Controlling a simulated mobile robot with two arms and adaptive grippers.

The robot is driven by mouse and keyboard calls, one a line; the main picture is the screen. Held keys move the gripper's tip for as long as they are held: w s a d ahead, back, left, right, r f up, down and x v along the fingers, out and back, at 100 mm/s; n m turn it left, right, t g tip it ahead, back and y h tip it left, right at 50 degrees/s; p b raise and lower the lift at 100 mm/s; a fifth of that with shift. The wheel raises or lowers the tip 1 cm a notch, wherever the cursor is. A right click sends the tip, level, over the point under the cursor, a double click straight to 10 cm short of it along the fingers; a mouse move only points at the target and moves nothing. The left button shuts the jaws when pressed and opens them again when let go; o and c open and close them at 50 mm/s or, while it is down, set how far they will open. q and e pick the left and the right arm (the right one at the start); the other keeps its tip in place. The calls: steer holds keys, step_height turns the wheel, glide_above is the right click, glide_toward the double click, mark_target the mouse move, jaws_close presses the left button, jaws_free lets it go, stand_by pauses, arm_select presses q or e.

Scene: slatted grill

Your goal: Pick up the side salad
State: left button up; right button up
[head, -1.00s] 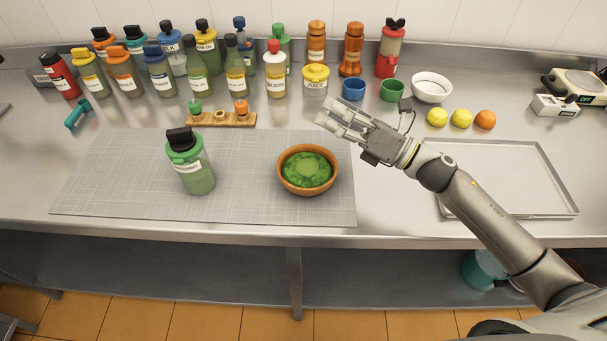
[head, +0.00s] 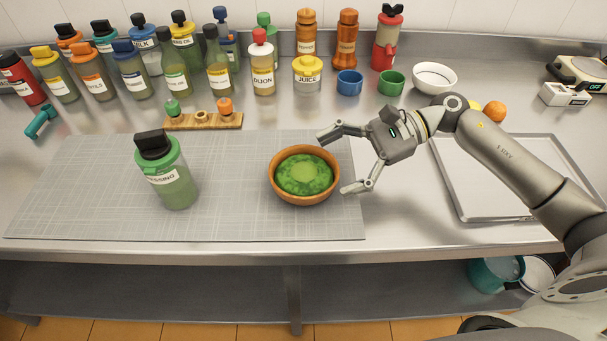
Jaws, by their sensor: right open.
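The side salad (head: 304,174) is green leaves in a round brown bowl (head: 305,201). It sits upright on the right part of the grey cutting mat (head: 90,205). My right gripper (head: 342,161) is open just to the right of the bowl. One finger is by the bowl's far right side and the other by its near right side, with the rim between and to the left of them. I cannot tell whether the fingers touch the bowl. My left gripper does not show.
A green dressing bottle (head: 170,182) stands on the mat left of the bowl. Several bottles, a juice jar (head: 307,75), blue (head: 349,84) and green cups (head: 390,84) and a white bowl (head: 434,78) line the back. An empty metal tray (head: 480,180) lies under my right arm.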

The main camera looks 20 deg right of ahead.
mark_target(293, 183)
steer(key=shift+a, duration=0.4)
steer(key=p+x, duration=0.2)
steer(key=x, duration=0.2)
steer(key=shift+a+p, duration=0.4)
steer(key=shift+a+f, duration=0.3)
steer(key=shift+c, duration=0.2)
steer(key=c, duration=0.9)
